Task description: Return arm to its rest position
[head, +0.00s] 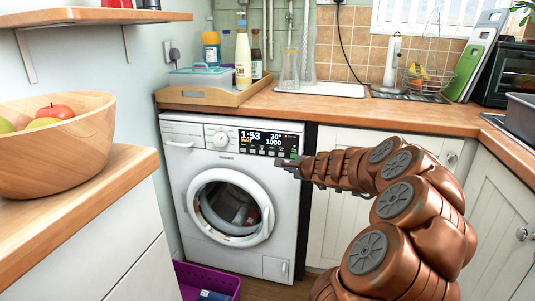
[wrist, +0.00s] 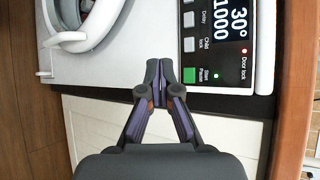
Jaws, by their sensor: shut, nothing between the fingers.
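My copper-coloured arm reaches in from the lower right in the head view. My gripper (head: 286,164) is at its end, in front of the right part of the washing machine (head: 190,215), just below the lit display (head: 268,142). In the wrist view my gripper (wrist: 159,72) has its fingertips together with nothing between them. The tips are beside the green Start/Pause button (wrist: 189,75); I cannot tell whether they touch it. The display also shows in the wrist view (wrist: 232,20), with a red door lock light. The washer door (head: 230,207) looks closed.
A wooden counter (head: 370,115) runs above the machine, with a tray (head: 210,95) of bottles on it. A wooden bowl of fruit (head: 50,160) stands on the left counter. A purple basket (head: 205,280) is on the floor. White cabinets (head: 335,190) stand behind my arm.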

